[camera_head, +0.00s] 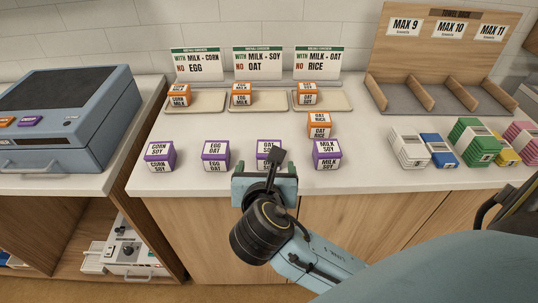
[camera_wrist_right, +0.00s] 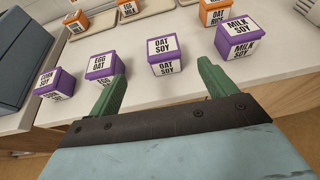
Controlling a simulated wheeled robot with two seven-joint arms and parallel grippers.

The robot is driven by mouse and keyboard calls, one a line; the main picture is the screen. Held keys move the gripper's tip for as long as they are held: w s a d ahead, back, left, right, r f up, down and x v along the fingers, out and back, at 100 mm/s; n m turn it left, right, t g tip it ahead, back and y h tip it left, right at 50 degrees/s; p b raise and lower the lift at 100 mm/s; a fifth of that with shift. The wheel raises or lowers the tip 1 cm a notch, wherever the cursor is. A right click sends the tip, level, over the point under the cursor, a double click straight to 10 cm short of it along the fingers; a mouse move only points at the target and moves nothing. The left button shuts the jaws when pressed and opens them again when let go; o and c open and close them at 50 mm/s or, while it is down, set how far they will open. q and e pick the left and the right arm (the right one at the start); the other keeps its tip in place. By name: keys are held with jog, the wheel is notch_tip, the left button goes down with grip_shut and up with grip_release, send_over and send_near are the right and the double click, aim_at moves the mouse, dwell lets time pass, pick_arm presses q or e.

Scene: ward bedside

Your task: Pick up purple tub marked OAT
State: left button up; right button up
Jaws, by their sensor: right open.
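Two purple tubs carry the word OAT. The OAT SOY tub (camera_head: 265,147) stands on the counter, partly hidden by my right gripper (camera_head: 268,167) in the head view. In the right wrist view the OAT SOY tub (camera_wrist_right: 165,56) shows whole, ahead of and between the two green fingers of my right gripper (camera_wrist_right: 162,70), which is open and empty. The EGG OAT tub (camera_head: 216,155) stands to its left; in the right wrist view it (camera_wrist_right: 101,66) is just beyond the left finger. My left gripper is not in view.
Purple CORN SOY (camera_head: 160,156) and MILK SOY (camera_head: 327,154) tubs stand at either end of the row. Orange tubs stand behind, one (camera_head: 319,125) on the counter and others on trays (camera_head: 210,106).

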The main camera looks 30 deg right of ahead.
aim_at(269, 149)
jog(key=b+x, duration=0.1)
jog(key=x, duration=0.7)
jog(key=shift+d+f+b, duration=0.1)
jog(key=shift+f+b, duration=0.05)
jog(key=shift+b, duration=0.25)
jog(key=b+x, duration=0.1)
jog(key=x, duration=0.2)
jog(key=shift+w+d+f, duration=0.2)
jog(key=shift+d+f, duration=0.05)
jog(key=shift+d, duration=0.05)
jog(key=shift+w+d+f, duration=0.15)
jog(key=shift+w+d, duration=0.05)
jog(key=shift+w, duration=0.2)
jog(key=c, duration=1.1)
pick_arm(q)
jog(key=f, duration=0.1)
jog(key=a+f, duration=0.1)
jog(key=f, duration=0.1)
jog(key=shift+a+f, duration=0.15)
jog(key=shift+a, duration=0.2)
pick_arm(e)
jog(key=shift+c, duration=0.4)
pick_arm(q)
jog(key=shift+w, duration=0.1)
